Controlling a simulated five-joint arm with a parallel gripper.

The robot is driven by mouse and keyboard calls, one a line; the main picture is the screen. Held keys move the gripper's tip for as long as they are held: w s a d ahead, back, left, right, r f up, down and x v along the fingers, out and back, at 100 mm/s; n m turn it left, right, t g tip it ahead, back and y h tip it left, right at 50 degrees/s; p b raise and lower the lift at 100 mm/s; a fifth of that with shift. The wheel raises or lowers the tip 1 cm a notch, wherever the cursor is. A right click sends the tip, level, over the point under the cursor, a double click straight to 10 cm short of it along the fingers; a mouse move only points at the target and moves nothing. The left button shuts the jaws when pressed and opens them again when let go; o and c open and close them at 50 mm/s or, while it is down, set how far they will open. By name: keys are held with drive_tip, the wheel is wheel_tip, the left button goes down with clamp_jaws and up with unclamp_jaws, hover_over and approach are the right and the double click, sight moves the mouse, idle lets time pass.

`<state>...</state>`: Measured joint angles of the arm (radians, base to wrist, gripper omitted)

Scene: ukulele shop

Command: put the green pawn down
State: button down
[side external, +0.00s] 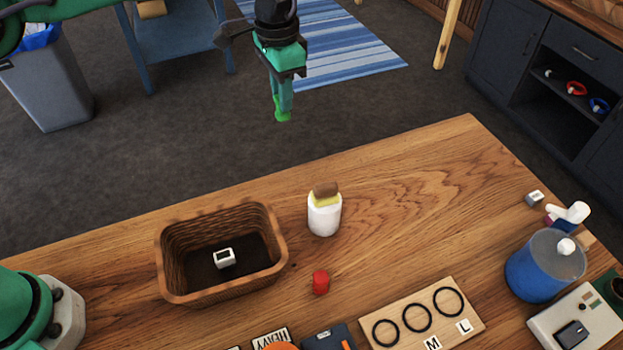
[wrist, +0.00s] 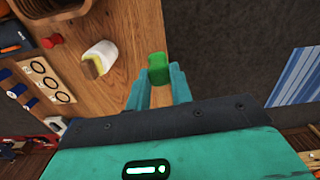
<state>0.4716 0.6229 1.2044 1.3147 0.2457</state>
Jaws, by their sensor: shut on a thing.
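The green pawn (side external: 282,113) is held at the tip of my gripper (side external: 283,98), high up in the side view. It also shows in the wrist view (wrist: 158,68), between the tips of the two teal fingers (wrist: 160,88). My gripper is shut on the pawn, which hangs in the air with nothing touching its lower end. In the side view it appears against the grey floor past the table's far edge; its exact height over the table cannot be told. The fingers hide part of the pawn.
On the wooden table (side external: 400,190) stand a wicker basket (side external: 172,283) with a small white block inside, a white jar (side external: 324,216), a red piece (side external: 320,282), a ring board (side external: 462,325) and a blue container (side external: 535,277). The tabletop right of the jar is clear.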

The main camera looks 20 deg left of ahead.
drive_tip(key=s+d+f+m, duration=0.2)
drive_tip(key=s+d+m, duration=0.2)
drive_tip(key=d+m, duration=0.4)
drive_tip(key=s+d+f+m, duration=0.3)
drive_tip(key=d+m, duration=0.6)
drive_tip(key=d, duration=0.7)
drive_tip(key=shift+s+t+h, duration=0.3)
drive_tip(key=shift+s, duration=0.9)
drive_tip(key=shift+w, duration=0.1)
drive_tip(key=shift+w+a+f, duration=0.55)
drive_tip(key=shift+w+f, duration=0.6)
drive_tip(key=shift+w, duration=0.7)
drive_tip(key=shift+w+a+f, duration=0.6)
drive_tip(key=shift+w+f, duration=0.6)
drive_tip(key=shift+w, duration=0.6)
drive_tip(key=shift+w+a+f, duration=0.55)
drive_tip(key=shift+w+f, duration=0.6)
drive_tip(key=shift+w, duration=0.7)
drive_tip(key=shift+f, duration=2)
drive_tip(key=shift+f, duration=0.15)
